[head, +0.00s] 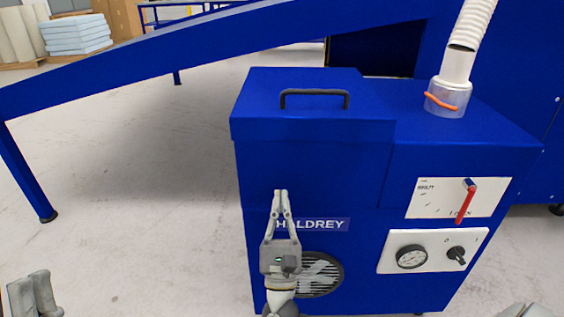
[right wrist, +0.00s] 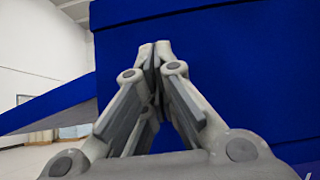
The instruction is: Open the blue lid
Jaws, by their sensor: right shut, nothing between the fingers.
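The blue lid (head: 260,105) is the raised box-like cover on the left part of a blue machine, and it sits down flat. A black bar handle (head: 314,93) stands on its top. My right gripper (head: 281,193) points up in front of the machine's front face, below the lid's front edge and below the handle. Its fingers are shut, with nothing between them. In the right wrist view, its fingertips (right wrist: 155,50) meet in front of a blue surface, with the lid's lower edge (right wrist: 200,18) above. Whether the fingertips touch the machine cannot be told.
A white hose (head: 459,60) rises from a clear collar right of the lid. The front carries a red lever (head: 466,200), a gauge (head: 412,256) and a black knob (head: 456,254). A sloping blue beam (head: 190,47) runs behind.

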